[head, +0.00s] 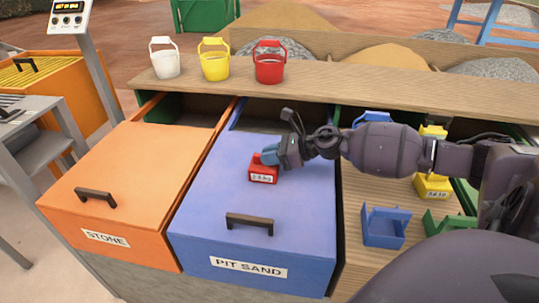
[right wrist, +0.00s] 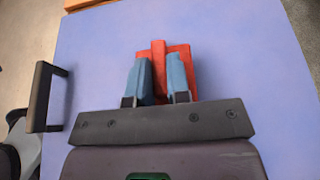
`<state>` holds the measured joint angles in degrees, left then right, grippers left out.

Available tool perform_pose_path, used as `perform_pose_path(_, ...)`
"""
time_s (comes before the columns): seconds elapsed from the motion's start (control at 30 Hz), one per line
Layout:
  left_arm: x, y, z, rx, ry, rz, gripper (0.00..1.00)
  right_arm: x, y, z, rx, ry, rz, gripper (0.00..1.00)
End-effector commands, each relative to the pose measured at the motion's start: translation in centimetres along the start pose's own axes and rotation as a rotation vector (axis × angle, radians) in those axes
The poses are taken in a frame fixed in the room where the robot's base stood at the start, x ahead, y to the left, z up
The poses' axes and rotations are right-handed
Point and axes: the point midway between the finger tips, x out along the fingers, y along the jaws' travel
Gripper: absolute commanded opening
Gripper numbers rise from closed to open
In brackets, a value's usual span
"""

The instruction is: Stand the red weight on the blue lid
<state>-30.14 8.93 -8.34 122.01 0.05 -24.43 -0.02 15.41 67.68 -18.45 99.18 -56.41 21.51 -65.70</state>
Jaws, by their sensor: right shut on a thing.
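The red weight (head: 263,174) has a white label and is on or just above the blue lid (head: 215,215); I cannot tell whether it touches. The lid has a black handle and a "PIT SAND" label. My right gripper (head: 269,157) is shut on the weight from its upper right side, over the middle of the lid. In the right wrist view the two blue fingers (right wrist: 160,80) close on the red weight (right wrist: 180,58) above the blue lid (right wrist: 235,50). The weight looks upright. My left gripper is in neither view.
An orange lid (head: 140,165) marked "STONE" lies to the left. White (head: 165,64), yellow (head: 215,66) and red (head: 270,68) buckets stand on the wooden ledge (head: 350,85) behind. A blue holder (head: 385,228) and a yellow weight (head: 432,187) are at the right.

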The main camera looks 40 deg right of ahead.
Motion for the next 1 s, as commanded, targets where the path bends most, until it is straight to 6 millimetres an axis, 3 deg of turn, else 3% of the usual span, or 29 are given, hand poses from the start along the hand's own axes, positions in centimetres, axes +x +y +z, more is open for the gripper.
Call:
perform_pose_path(0.03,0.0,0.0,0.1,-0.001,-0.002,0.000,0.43,0.1,0.0,-0.2,0.001,0.001,0.000,0.18)
perform_pose_path(0.2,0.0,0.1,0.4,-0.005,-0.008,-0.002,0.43,0.0,0.0,-0.1,0.000,0.000,0.000,0.42)
perform_pose_path(0.57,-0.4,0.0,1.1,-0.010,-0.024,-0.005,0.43,-0.3,0.0,0.3,-0.001,0.001,0.000,0.42)
perform_pose_path(1.0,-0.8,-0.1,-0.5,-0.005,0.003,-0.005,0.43,-5.9,0.0,0.3,0.001,0.000,-0.002,0.42)
